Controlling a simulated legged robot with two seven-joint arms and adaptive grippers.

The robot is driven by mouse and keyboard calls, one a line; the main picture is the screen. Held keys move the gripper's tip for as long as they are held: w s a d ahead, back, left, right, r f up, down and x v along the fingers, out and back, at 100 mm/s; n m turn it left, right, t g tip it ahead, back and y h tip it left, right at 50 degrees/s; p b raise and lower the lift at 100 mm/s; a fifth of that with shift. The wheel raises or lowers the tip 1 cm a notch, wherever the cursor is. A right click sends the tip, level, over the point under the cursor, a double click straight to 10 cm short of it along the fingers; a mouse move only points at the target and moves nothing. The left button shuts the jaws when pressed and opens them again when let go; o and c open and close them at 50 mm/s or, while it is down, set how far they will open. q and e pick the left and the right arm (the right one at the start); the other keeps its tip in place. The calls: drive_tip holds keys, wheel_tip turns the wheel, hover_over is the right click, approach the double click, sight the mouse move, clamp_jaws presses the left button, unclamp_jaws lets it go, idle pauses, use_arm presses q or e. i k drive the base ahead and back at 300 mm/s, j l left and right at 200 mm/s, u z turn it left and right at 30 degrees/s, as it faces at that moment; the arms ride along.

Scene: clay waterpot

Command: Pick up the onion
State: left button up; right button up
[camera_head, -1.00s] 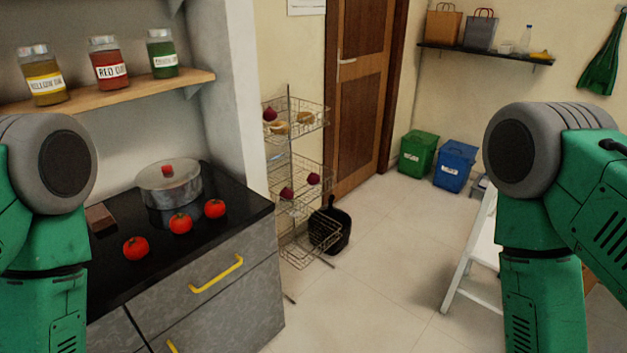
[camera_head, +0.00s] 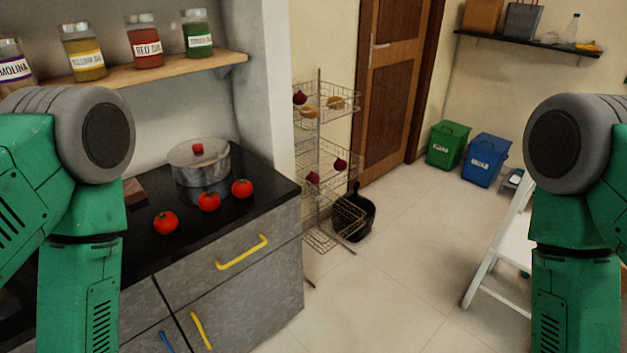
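Dark red-purple onions sit in a wire rack (camera_head: 319,130) beside the counter's far end. One onion (camera_head: 300,97) is in the top basket, next to tan round items (camera_head: 335,102) that may be potatoes or onions. Two more purple onions, one at the right (camera_head: 340,164) and one at the left (camera_head: 313,177), are in the middle basket. The rack is well ahead of me, away from both arms. My green and grey arm links show at both sides of the view, but neither gripper is in view.
The black counter (camera_head: 215,215) carries a lidded pot (camera_head: 199,164) and tomatoes (camera_head: 209,201). A black pan-like item (camera_head: 355,213) stands by the rack's base. Green (camera_head: 448,145) and blue (camera_head: 486,160) bins and a white step ladder (camera_head: 497,260) are right. The middle floor is clear.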

sight(312, 178)
drive_tip(key=i+l+u, duration=0.7)
drive_tip(key=i+l, duration=0.2)
drive_tip(key=i+l+u, duration=0.2)
drive_tip(key=l, duration=0.25)
drive_tip(key=i+l+u, duration=0.25)
drive_tip(key=l, duration=0.2)
drive_tip(key=i+l+u, duration=0.2)
drive_tip(key=l, duration=0.25)
drive_tip(key=i+l+u, duration=0.25)
drive_tip(key=l, duration=0.25)
drive_tip(key=l+u, duration=0.25)
drive_tip(key=l, duration=0.3)
drive_tip(key=i, duration=0.05)
